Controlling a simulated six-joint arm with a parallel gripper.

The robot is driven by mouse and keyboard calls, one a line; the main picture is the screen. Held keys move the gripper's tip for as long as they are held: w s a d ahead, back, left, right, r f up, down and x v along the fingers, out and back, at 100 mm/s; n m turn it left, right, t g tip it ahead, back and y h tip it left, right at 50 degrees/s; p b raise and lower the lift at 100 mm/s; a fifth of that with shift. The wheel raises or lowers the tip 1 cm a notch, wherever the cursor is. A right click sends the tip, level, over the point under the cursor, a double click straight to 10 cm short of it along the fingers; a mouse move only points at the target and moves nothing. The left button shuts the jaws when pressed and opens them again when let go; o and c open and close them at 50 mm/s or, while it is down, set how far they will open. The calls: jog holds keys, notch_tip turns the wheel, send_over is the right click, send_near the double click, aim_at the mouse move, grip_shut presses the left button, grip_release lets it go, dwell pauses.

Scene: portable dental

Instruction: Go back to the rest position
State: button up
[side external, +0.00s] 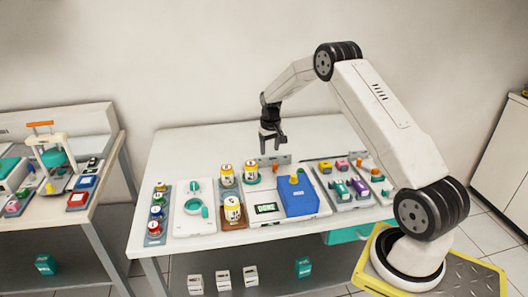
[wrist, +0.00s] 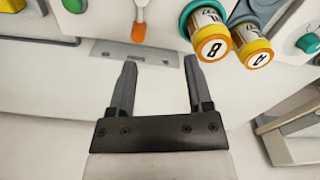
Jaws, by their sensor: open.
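My gripper (side external: 272,143) hangs in the air above the back part of the white table (side external: 190,143), pointing down. In the wrist view its two dark fingers (wrist: 160,80) are spread wide with nothing between them. Two jars with yellow lids, marked B (wrist: 213,46) and A (wrist: 256,52), appear beyond the right finger in the wrist view. An orange-tipped item (wrist: 139,32) lies beyond the gap between the fingers. The gripper is apart from all of these.
Yellow-lidded jars (side external: 232,209) stand near the table's middle. A blue box (side external: 298,196) sits on a white device to their right. A tray of coloured items (side external: 345,187) is further right. A second bench (side external: 55,215) stands at the left. The table's back left is clear.

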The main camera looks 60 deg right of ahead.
jog(key=s+a+r+n+t, duration=0.1)
jog(key=s+a+r, duration=0.25)
jog(key=a, duration=0.55)
jog(key=s+a+r+n, duration=0.2)
jog(key=s+a+r, duration=0.15)
jog(key=a, duration=0.55)
jog(key=s+a+r+n+t, duration=0.1)
jog(key=s+a+n, duration=0.1)
jog(key=s+a, duration=0.8)
jog(key=shift+s+a, duration=0.3)
jog(key=shift+s, duration=1.65)
